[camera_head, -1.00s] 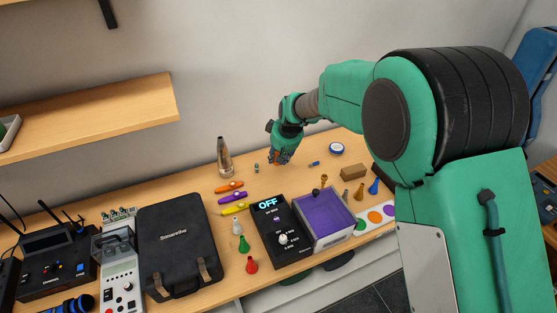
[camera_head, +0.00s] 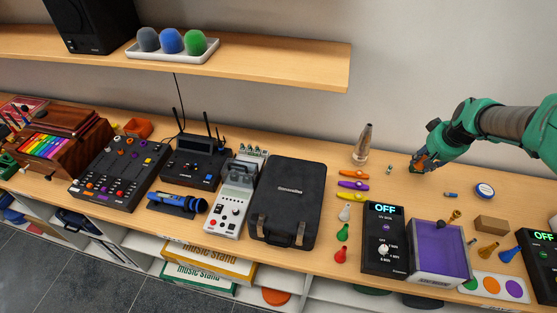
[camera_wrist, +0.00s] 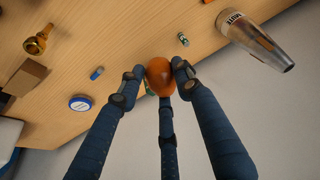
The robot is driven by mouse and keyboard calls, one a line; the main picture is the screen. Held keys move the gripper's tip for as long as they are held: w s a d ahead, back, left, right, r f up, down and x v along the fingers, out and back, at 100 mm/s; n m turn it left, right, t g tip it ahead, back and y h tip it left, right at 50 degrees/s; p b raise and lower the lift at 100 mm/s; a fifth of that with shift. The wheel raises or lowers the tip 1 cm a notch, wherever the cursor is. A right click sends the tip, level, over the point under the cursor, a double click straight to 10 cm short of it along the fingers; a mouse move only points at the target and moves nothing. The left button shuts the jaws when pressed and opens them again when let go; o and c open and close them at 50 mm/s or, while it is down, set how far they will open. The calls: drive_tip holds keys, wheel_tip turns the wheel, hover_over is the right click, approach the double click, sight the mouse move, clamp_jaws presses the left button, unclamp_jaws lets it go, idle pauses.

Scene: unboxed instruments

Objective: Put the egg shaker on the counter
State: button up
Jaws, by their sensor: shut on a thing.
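In the wrist view an orange egg shaker (camera_wrist: 159,76) sits between the fingertips of my gripper (camera_wrist: 158,84), which is shut on it. Wood of the counter (camera_wrist: 125,45) shows behind the egg; I cannot tell whether the egg touches it. In the head view my gripper (camera_head: 420,163) is at the back of the counter (camera_head: 400,190), near the wall. The egg is hard to make out there.
Near my gripper are a silver mute (camera_head: 363,146), a small cylinder (camera_head: 389,169), a blue-white round tin (camera_head: 484,190) and a small blue item (camera_head: 450,195). Kazoos (camera_head: 352,185), a black case (camera_head: 288,200) and a purple-lined box (camera_head: 440,250) stand further forward.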

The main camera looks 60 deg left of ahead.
drive_tip(key=s+a+n+g, duration=0.1)
drive_tip(key=s+a+n, duration=0.1)
drive_tip(key=s+a, duration=0.7)
drive_tip(key=s+a+n, duration=0.1)
drive_tip(key=s+a, duration=0.3)
drive_tip(key=a, duration=0.9)
wheel_tip(320, 180, down, 10)
drive_tip(key=shift+d+f, duration=0.1)
drive_tip(key=shift+f, duration=0.15)
drive_tip(key=shift+s, duration=0.1)
drive_tip(key=b, duration=0.2)
approach(298, 155)
drive_tip(key=shift+s+d+f, duration=0.25)
drive_tip(key=shift+s+f, duration=0.15)
drive_tip(key=shift+s, duration=0.2)
drive_tip(key=shift+f+b, duration=0.3)
drive_tip(key=shift+f, duration=1.45)
drive_tip(key=shift+f, duration=0.1)
